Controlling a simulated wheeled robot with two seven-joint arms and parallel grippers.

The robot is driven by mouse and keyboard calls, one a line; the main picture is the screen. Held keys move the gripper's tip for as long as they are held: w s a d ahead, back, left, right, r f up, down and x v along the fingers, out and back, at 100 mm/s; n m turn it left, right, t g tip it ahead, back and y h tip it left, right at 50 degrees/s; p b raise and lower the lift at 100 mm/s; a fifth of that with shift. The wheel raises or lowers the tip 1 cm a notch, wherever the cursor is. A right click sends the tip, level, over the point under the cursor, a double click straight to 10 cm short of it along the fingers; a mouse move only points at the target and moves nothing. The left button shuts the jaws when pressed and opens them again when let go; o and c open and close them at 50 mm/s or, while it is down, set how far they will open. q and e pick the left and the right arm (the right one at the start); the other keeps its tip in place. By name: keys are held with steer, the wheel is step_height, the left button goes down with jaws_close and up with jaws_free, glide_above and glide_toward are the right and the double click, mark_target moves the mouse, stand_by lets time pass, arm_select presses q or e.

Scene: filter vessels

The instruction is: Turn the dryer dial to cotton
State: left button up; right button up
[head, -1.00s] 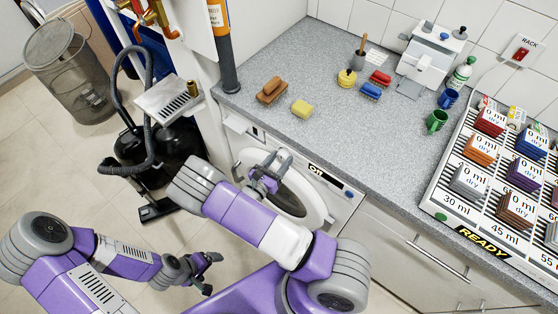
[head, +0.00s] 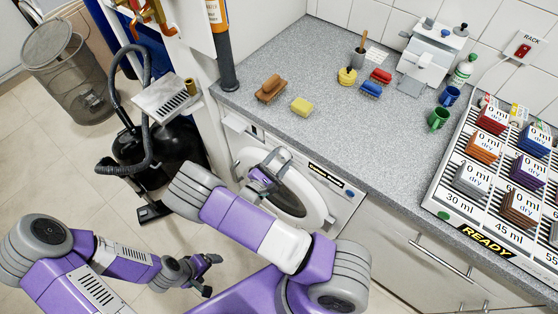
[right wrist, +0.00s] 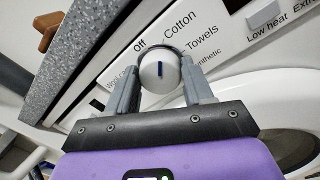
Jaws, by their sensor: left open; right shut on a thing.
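The dryer (head: 339,217) stands under the counter, with a round door and a panel that has a dark display (head: 325,174). The display's text is too small to read. In the right wrist view, the round grey dial (right wrist: 160,72) sits between the fingers of my right gripper (right wrist: 161,80), which is shut on it. The dial's blue mark points up in the picture, between the printed "Off" and "Cotton". "Towels" and another setting stand lower right. In the head view my right gripper (head: 266,180) is at the dryer's front. My left gripper (head: 205,272) is open and empty over the floor.
A grey counter (head: 300,75) runs above the dryer, with brushes, a yellow sponge (head: 302,106) and mugs. A rack (head: 432,200) of labelled blocks stands right. A black vacuum cleaner (head: 160,155) is left of the dryer. The floor at lower left is partly clear.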

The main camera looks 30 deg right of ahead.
steer(key=shift+m, duration=0.3)
steer(key=o, duration=1)
steer(key=shift+o, duration=0.2)
steer(key=shift+a, duration=0.1)
steer(key=v, duration=0.7)
steer(key=shift+a+p, duration=0.25)
steer(key=shift+p, duration=0.2)
steer(key=shift+s+f, duration=0.1)
